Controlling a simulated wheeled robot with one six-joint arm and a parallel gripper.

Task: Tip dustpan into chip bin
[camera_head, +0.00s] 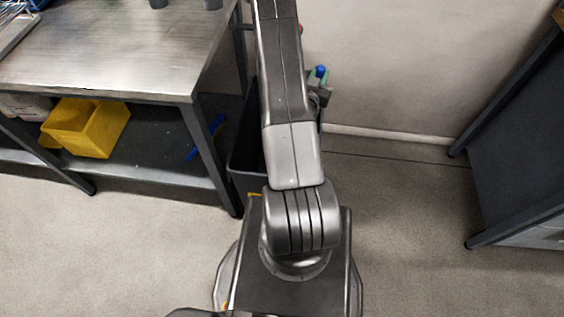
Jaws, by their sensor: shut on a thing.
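My gripper (319,92) is just right of my arm's forearm, over the floor near the back wall, and the arm partly hides it. It is shut on what appears to be the dustpan, of which a small blue end (320,72) shows at the gripper. The rest of the dustpan is hidden behind my arm, so its tilt and any chips on it cannot be told. A dark, tall bin (243,160), likely the chip bin, stands on the floor beside the bench's right end. My arm covers its right part, and its inside is not clearly visible.
A steel-topped workbench (120,55) fills the left, with a yellow bin (86,128) on its lower shelf. A dark-framed unit (520,150) stands at the right. The floor (405,220) between it and my base is clear.

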